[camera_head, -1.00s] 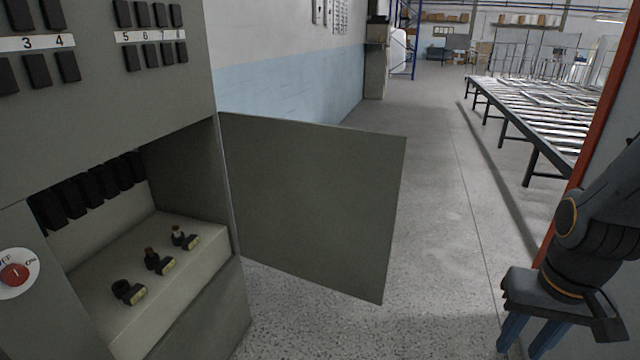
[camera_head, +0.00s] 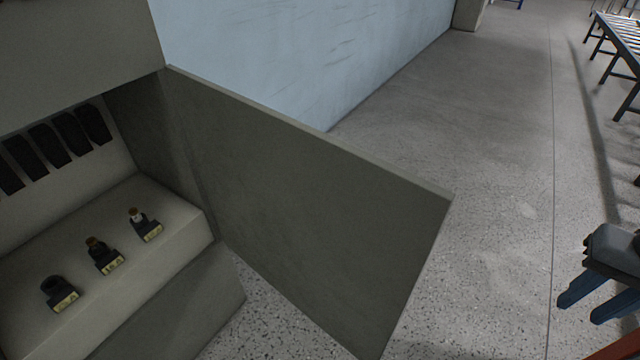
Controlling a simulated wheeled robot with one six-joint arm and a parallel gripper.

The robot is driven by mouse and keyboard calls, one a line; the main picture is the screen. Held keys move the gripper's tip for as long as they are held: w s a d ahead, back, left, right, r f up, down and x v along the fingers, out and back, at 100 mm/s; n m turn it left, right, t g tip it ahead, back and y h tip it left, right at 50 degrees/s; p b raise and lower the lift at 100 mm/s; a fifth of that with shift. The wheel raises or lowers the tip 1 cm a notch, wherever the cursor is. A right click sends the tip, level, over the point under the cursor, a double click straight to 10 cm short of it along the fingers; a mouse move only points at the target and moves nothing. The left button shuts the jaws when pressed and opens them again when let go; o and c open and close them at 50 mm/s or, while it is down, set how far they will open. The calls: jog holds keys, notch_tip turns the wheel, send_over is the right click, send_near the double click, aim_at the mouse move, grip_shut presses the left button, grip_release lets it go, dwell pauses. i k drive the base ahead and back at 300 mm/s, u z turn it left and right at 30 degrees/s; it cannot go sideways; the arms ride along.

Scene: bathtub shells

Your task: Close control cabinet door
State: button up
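The grey control cabinet (camera_head: 70,30) stands at the left, its lower compartment uncovered. Its flat grey door (camera_head: 310,210) is open, hinged at the compartment's right side and swung out toward the right. The door's lower corner runs to the bottom edge of the picture. My gripper (camera_head: 585,302) is at the right edge, with two blue fingers spread apart and nothing between them. It is to the right of the door's free edge, clear of it. Part of my gripper and arm is cut off by the picture's edge.
Inside the compartment are three small black fittings with yellow labels (camera_head: 103,257) on a ledge and a row of black blocks (camera_head: 55,142). A blue and white wall (camera_head: 310,50) lies behind the door. A roller table (camera_head: 622,40) stands far right. The speckled floor between is clear.

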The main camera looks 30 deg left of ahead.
aim_at(346, 234)
jog(key=i, duration=2.15)
jog(key=u, duration=4)
jog(key=i, duration=0.5)
jog(key=u, duration=0.3)
jog(key=k, duration=0.6)
